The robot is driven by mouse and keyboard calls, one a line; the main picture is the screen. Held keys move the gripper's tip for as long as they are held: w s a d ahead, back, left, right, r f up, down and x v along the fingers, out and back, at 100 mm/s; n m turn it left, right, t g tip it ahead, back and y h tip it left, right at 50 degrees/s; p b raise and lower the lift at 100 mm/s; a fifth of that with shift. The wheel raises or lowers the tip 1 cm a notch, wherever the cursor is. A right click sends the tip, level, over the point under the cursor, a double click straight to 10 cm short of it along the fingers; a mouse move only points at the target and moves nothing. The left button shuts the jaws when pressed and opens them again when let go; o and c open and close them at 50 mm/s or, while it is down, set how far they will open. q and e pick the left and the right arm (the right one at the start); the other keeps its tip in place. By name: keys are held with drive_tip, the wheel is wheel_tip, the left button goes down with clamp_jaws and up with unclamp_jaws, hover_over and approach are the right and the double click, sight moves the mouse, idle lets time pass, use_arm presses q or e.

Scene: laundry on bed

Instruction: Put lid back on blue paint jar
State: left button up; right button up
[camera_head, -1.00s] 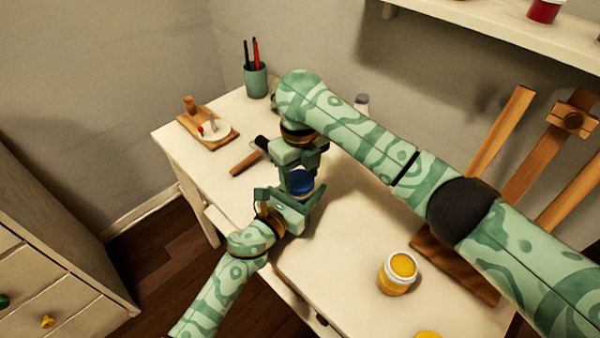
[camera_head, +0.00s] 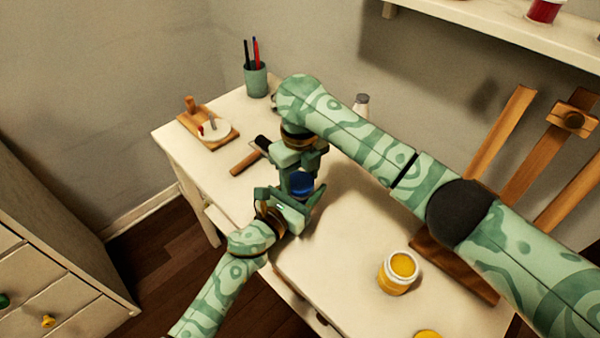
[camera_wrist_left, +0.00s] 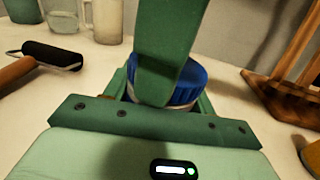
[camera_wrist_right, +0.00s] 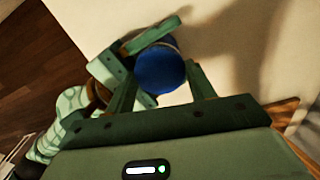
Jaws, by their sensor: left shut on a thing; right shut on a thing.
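The blue lid (camera_head: 301,184) is between my two grippers above the desk; it shows ribbed and round in the left wrist view (camera_wrist_left: 190,80) and as a blue disc in the right wrist view (camera_wrist_right: 158,68). My right gripper (camera_head: 298,172) reaches in from above and is shut on the lid. My left gripper (camera_head: 290,203) comes from below left and is shut on the blue paint jar, mostly hidden by the fingers. A pale strip of the jar shows under the lid in the left wrist view. The lid sits at the jar's mouth; I cannot tell whether it is fully seated.
An open yellow paint jar (camera_head: 397,273) stands at the front right, with a yellow round thing (camera_head: 427,334) near the bottom edge. A roller (camera_head: 248,158), a wooden palette board (camera_head: 207,126) and a pen cup (camera_head: 256,80) lie left and behind. An easel (camera_head: 520,150) stands right.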

drive_tip(key=shift+s+d+f, duration=0.1)
drive_tip(key=shift+d+f, duration=0.15)
drive_tip(key=shift+f, duration=0.35)
drive_tip(key=shift+r, duration=0.1)
idle(0.3)
drive_tip(key=shift+r, duration=0.35)
drive_tip(key=shift+a+r, duration=0.2)
drive_tip(key=shift+r, duration=0.4)
idle(0.5)
drive_tip(key=shift+f, duration=0.5)
